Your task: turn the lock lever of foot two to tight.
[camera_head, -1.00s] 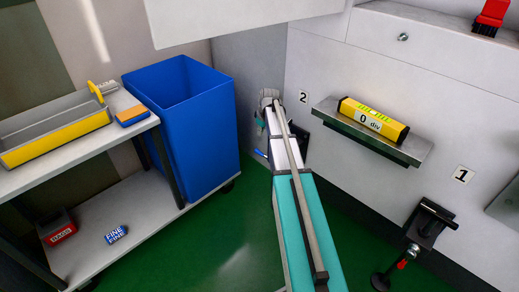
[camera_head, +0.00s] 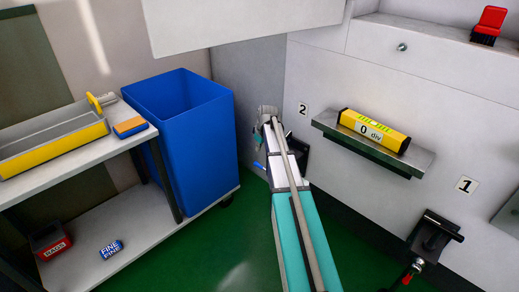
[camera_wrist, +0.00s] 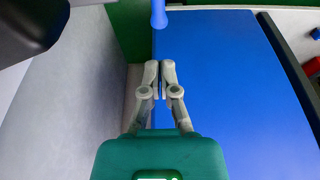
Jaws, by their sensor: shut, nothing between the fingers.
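Foot two is by the label "2" (camera_head: 302,109) on the white machine wall. Its dark bracket (camera_head: 304,153) is mostly hidden behind my arm. A small blue lever end (camera_head: 258,166) shows just left of my arm, low by the wall; I take it for the lock lever. In the wrist view a blue rounded bar (camera_wrist: 158,14) hangs in at the top edge, beyond my fingertips and apart from them in the picture. My gripper (camera_wrist: 160,66) is shut and empty. In the head view its fingers are hidden or too small to make out. The lever's pivot is hidden.
A blue bin (camera_head: 190,135) stands close to the left of my arm. Foot one (camera_head: 430,238) with a red lever (camera_head: 407,279) is at the lower right. A yellow level (camera_head: 373,128) rests on a metal ledge (camera_head: 418,160). A shelf cart (camera_head: 70,160) is at left.

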